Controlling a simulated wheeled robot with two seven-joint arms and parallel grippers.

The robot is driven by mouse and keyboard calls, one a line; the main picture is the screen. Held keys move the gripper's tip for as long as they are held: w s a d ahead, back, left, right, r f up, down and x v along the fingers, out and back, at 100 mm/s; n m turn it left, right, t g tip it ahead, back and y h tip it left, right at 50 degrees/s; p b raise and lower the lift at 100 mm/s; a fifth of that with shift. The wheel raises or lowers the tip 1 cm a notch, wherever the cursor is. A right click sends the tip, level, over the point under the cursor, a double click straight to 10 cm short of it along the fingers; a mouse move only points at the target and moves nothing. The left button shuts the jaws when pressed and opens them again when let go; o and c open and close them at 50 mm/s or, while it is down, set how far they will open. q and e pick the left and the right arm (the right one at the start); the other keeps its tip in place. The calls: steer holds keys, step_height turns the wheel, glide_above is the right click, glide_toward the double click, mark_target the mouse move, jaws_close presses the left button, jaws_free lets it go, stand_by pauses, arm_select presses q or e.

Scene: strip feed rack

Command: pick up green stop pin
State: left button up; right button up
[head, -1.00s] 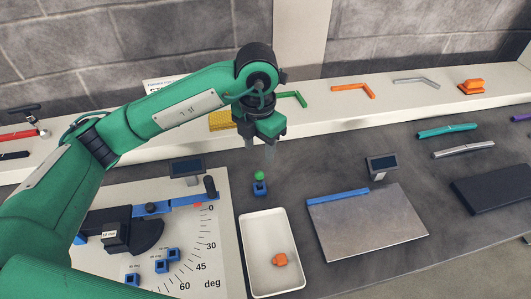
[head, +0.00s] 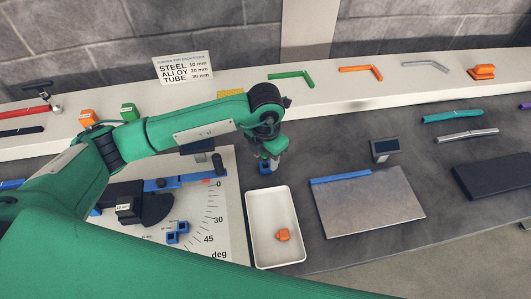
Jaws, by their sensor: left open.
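My left gripper (head: 272,163) is open and low over the bench, right at a small blue holder (head: 264,168). The green stop pin stood in this holder in the earlier view. It cannot be told apart now, because the green gripper body and fingers cover the spot. I cannot tell whether the fingers are around the pin or beside it. My right gripper is not in view.
A white tray (head: 254,228) with an orange piece (head: 283,235) lies just in front of the holder. The angle board (head: 233,236) is at the left, a metal plate (head: 370,209) at the right. A small display (head: 384,149) stands behind the plate.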

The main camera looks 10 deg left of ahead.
arm_select(q)
steer(key=shift+f, duration=0.55)
jaws_close()
steer(key=shift+r, duration=0.15)
